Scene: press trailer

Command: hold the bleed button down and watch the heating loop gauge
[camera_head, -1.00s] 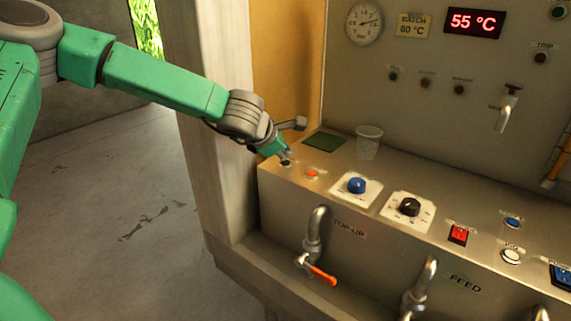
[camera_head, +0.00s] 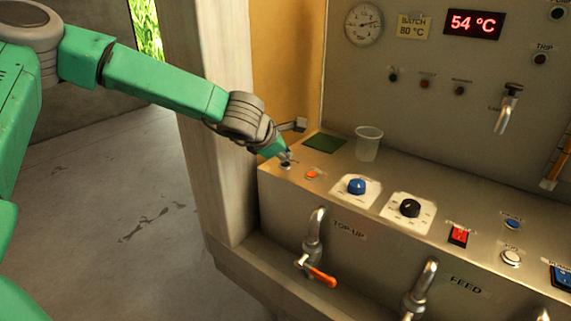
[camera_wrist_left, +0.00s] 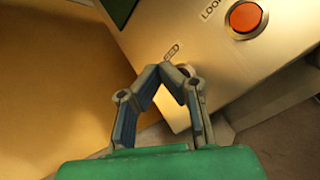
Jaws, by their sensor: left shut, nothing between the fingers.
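My left gripper (camera_head: 286,157) is shut and empty, with its fingertips at a small button (camera_head: 285,166) near the left end of the metal panel. In the left wrist view the closed fingertips (camera_wrist_left: 173,70) cover most of this button (camera_wrist_left: 186,69), beside a label ending in "ED". I cannot tell how far the button is pressed. A round dial gauge (camera_head: 363,24) with a needle is on the upright back wall. Its needle points to the right; its scale and label are too small to read. My right gripper is not in view.
An orange button (camera_head: 312,174) sits close to the right of the fingertips. A blue knob (camera_head: 356,187), a black knob (camera_head: 410,208) and a clear cup (camera_head: 368,143) are further right. A red display (camera_head: 473,23) reads 54 °C. A wooden post (camera_head: 212,100) stands left.

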